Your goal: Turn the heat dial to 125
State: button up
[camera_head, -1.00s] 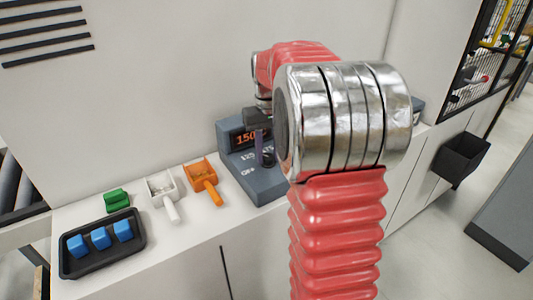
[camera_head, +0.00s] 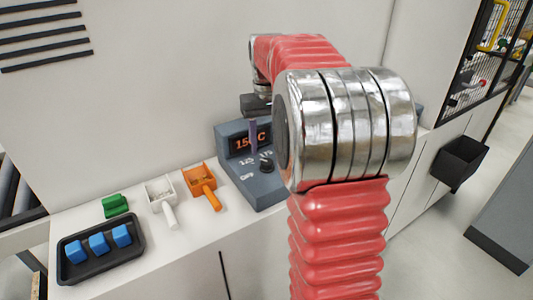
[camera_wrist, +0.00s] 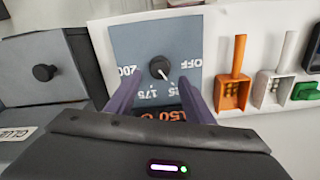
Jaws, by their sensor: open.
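The dark heat dial (camera_wrist: 160,68) sits on the grey face of the control box (camera_wrist: 135,45). Its white pointer slants to the lower right in the wrist view, towards a partly hidden label ending in 25. Labels 200, 175 and OFF also show. The orange display (camera_head: 247,141) reads 150 C. My gripper (camera_wrist: 163,80) is open, its two purple fingers to either side of the dial's lower side in the wrist view. In the head view, a visible finger (camera_head: 253,136) is above the dial (camera_head: 266,166), in front of the display. Nothing is between the fingers.
An orange scoop (camera_head: 203,183), a white scoop (camera_head: 163,195) and a green block (camera_head: 116,205) lie left of the box. A black tray (camera_head: 100,268) holds blue blocks. Another grey machine with a black knob (camera_wrist: 44,72) stands at left in the wrist view.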

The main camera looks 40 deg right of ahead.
notch_tip(320, 180, up, 9)
jog(key=shift+f, duration=0.15)
dwell(0.7)
send_over(266, 160)
notch_tip(266, 160, down, 4)
jog(key=s+a+f+t, duration=0.1)
jog(key=s+a+f, duration=0.2)
jog(key=a, duration=0.1)
jog(key=s+a+f+n+t, duration=0.1)
jog(key=s+a+f+t, duration=0.1)
jog(key=s+a, duration=0.7)
jog(key=s+a+f+n+t, duration=0.1)
jog(key=s+a+n+t, duration=0.1)
jog(key=s+a, duration=0.6)
jog(key=a, duration=0.3)
jog(key=shift+s+a+f+n+t, duration=0.15)
jog(key=shift+s+f+n+t, duration=0.15)
jog(key=shift+s+f, duration=0.05)
